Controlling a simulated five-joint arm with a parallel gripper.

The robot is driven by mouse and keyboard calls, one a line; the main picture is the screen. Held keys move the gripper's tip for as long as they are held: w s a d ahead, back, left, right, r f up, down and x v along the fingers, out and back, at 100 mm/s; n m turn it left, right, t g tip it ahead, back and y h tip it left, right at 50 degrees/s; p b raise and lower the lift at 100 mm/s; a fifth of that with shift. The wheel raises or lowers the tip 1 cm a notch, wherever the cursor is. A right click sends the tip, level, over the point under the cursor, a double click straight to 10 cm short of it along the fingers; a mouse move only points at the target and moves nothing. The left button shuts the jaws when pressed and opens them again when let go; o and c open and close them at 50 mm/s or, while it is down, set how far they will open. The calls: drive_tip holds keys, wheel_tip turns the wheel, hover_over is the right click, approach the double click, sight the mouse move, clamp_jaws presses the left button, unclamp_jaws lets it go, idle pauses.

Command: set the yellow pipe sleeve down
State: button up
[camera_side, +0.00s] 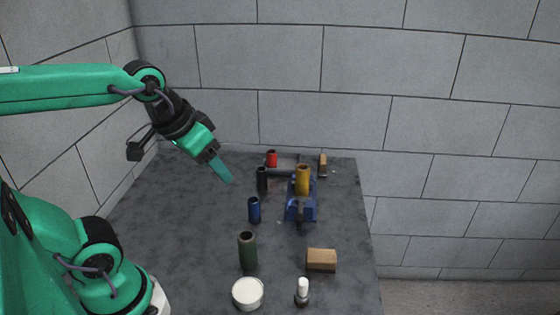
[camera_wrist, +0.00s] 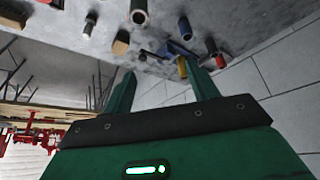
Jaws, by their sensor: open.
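The yellow pipe sleeve (camera_side: 303,180) stands upright on or in a blue vise-like fixture (camera_side: 301,208) on the dark table. In the wrist view the yellow sleeve (camera_wrist: 182,67) shows near the tip of the right-hand finger, and the blue fixture (camera_wrist: 177,48) is just above it. My gripper (camera_side: 224,176) is open and empty. It is raised above the table, left of the sleeve and clear of it. In the wrist view its two fingers (camera_wrist: 160,75) are spread apart with nothing held between them. The sleeve's lower end is hidden by the fixture.
Blue (camera_side: 254,210), black (camera_side: 262,179), red (camera_side: 271,159) and green (camera_side: 247,250) cylinders stand on the table (camera_side: 190,235). A wooden block (camera_side: 321,259), a white round container (camera_side: 248,293) and a small white-topped bottle (camera_side: 302,292) are near the front. The table's left side is clear.

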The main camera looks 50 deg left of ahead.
drive_tip(key=shift+s+d+f+m, duration=0.15)
drive_tip(key=shift+s+f, duration=0.15)
drive_tip(key=shift+s, duration=0.15)
drive_tip(key=shift+s+a+f+m, duration=0.15)
drive_tip(key=shift+s+f, duration=0.1)
drive_tip(key=shift+s, duration=0.2)
